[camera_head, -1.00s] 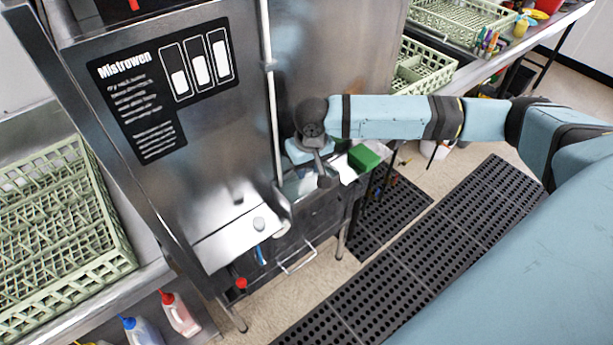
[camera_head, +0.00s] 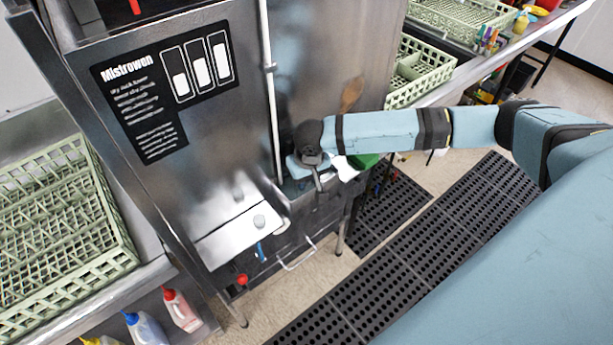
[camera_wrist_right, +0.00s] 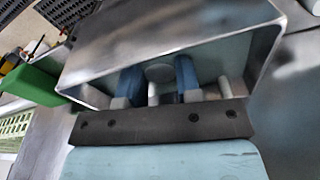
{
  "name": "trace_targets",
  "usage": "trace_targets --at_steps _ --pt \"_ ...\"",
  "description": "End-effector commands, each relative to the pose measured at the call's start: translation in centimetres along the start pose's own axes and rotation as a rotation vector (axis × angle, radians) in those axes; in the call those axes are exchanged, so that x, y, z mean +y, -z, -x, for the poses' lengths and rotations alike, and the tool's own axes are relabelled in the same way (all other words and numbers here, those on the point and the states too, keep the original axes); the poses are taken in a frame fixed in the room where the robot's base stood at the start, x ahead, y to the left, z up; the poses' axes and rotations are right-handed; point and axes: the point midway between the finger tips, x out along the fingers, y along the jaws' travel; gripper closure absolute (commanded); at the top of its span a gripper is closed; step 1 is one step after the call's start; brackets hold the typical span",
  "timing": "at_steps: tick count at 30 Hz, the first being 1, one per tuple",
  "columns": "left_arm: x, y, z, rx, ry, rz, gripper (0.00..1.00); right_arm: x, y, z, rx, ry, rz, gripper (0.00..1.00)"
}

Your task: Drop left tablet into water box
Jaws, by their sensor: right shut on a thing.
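My right gripper (camera_head: 318,184) is low at the front of the steel machine, over the open metal water box (camera_head: 292,188). In the right wrist view the box's steel wall (camera_wrist_right: 160,38) surrounds the two blue-padded fingers of my right gripper (camera_wrist_right: 158,78), which reach inside its rim. A pale round tablet (camera_wrist_right: 159,72) shows between the fingers, and the gripper is shut on it. A small white cylinder (camera_wrist_right: 225,88) shows to the right of the fingers; I cannot tell what it is. The head view hides the tablet behind the wrist. My left gripper is not in view.
A green block (camera_wrist_right: 38,85) stands beside the box and is partly hidden by my arm in the head view. Green dish racks (camera_head: 60,235) stand left and right. Black mats cover the floor.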

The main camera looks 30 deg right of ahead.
Motion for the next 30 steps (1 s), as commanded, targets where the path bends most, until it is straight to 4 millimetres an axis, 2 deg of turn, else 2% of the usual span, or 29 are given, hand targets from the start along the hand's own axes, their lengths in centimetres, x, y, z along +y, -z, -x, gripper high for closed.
trace_targets --at_steps 7,8,11,19,23,26,30 --pt "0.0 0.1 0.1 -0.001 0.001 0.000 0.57 0.0 -0.1 -0.5 0.000 0.001 0.000 0.91" --pt "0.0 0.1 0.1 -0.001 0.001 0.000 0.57 0.0 -0.1 -0.5 0.000 0.001 0.000 0.66" --pt "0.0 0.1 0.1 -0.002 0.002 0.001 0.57 0.0 -0.1 -0.5 -0.001 0.001 0.000 0.43" --pt "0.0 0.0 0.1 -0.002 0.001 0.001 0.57 0.0 -0.1 -0.5 0.000 0.001 0.000 0.43" --pt "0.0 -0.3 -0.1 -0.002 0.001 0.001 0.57 0.0 0.1 0.2 0.002 0.001 0.000 0.43" --pt "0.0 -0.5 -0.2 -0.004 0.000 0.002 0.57 0.0 0.1 1.7 0.002 0.002 -0.001 0.43" --pt "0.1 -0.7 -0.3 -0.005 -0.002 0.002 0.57 -0.1 0.1 4.9 0.003 0.003 0.000 0.43"
